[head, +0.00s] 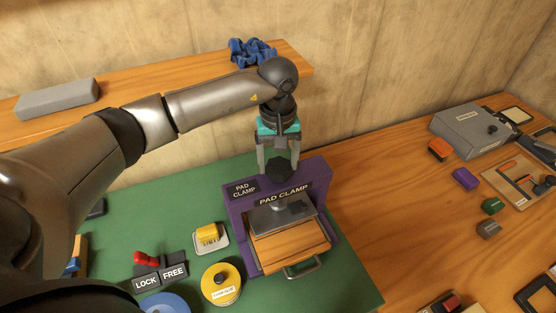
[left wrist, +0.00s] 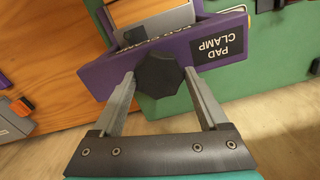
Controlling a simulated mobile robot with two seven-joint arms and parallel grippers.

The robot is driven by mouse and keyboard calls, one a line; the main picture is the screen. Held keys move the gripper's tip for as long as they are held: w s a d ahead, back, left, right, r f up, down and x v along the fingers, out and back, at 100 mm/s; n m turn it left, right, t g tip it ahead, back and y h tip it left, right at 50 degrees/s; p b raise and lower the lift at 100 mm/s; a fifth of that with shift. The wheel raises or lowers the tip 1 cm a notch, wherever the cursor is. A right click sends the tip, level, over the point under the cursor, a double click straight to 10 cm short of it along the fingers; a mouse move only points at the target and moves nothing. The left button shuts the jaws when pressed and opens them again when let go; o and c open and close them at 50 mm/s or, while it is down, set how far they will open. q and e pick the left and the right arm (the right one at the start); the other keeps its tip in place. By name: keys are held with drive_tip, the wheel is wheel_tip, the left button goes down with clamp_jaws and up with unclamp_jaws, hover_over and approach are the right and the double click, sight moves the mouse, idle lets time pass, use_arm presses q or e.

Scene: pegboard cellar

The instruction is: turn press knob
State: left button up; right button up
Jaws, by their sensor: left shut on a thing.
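The press is a purple frame (head: 238,217) labelled PAD CLAMP, standing on a green mat. Its black faceted knob (head: 279,171) sits on top of the frame. The knob also shows in the left wrist view (left wrist: 159,75). My left gripper (head: 279,168) comes down from above and is shut on the knob, one finger on each side. Under the frame are a grey plate (head: 270,217) and a wooden block or drawer (head: 290,245) with a metal handle (head: 305,266) at the front. My right gripper is not in view.
A red lever with LOCK and FREE labels (head: 160,278), a yellow block on a white dish (head: 209,237) and a yellow round tin (head: 221,284) stand left of the press. A shelf behind holds a grey bar (head: 57,98) and blue cloth (head: 252,51). Bare wood lies right of the mat.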

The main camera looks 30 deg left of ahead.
use_arm(q)
drive_tip(key=c, duration=0.6)
drive_tip(key=shift+o, duration=0.2)
drive_tip(key=shift+n, duration=0.3)
